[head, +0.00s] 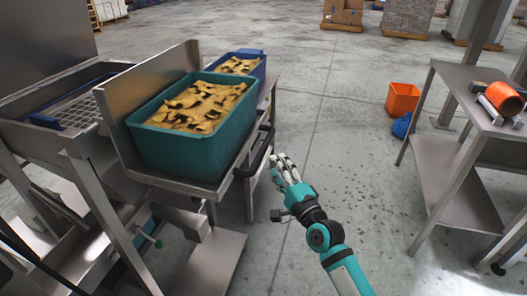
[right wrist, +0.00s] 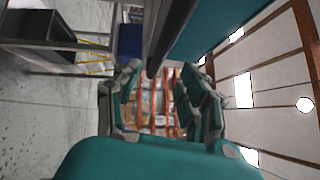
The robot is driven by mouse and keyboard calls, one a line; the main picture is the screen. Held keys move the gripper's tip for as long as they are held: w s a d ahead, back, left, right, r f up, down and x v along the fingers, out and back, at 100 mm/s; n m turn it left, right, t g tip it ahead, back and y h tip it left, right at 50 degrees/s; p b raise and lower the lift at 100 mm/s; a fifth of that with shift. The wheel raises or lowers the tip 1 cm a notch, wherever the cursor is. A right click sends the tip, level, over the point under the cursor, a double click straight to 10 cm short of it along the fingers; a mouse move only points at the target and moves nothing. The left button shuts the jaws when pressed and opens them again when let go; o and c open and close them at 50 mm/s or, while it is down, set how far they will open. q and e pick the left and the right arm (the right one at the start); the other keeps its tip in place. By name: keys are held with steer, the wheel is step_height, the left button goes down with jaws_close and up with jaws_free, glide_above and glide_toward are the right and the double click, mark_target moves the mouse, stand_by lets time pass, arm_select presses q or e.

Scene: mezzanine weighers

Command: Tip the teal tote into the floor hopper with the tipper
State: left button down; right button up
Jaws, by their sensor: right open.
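The teal tote (head: 175,150), filled with tan crumpled pieces, stands upright on the steel tipper (head: 207,188), in front of its upright plate. The tipper has a dark handle bar (head: 257,153) along its right side. The steel hopper (head: 27,132) with a grate inside stands to the left. My right gripper (head: 281,168) is open and empty, just right of the handle bar. In the right wrist view its fingers (right wrist: 162,85) are spread, with a dark bar (right wrist: 157,45) ahead and teal tote wall (right wrist: 215,25) beside it. My left gripper is out of view.
A blue tote (head: 256,69) with similar contents stands behind the teal one. A steel table (head: 467,88) with an orange cylinder (head: 504,98) is at right, an orange bucket (head: 402,99) on the floor near it. The floor between is clear.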

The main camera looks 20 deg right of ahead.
mark_target(263, 151)
steer(key=shift+b+x, duration=0.95)
steer(key=shift+x, duration=3.15)
steer(key=shift+f, duration=0.15)
jaws_close()
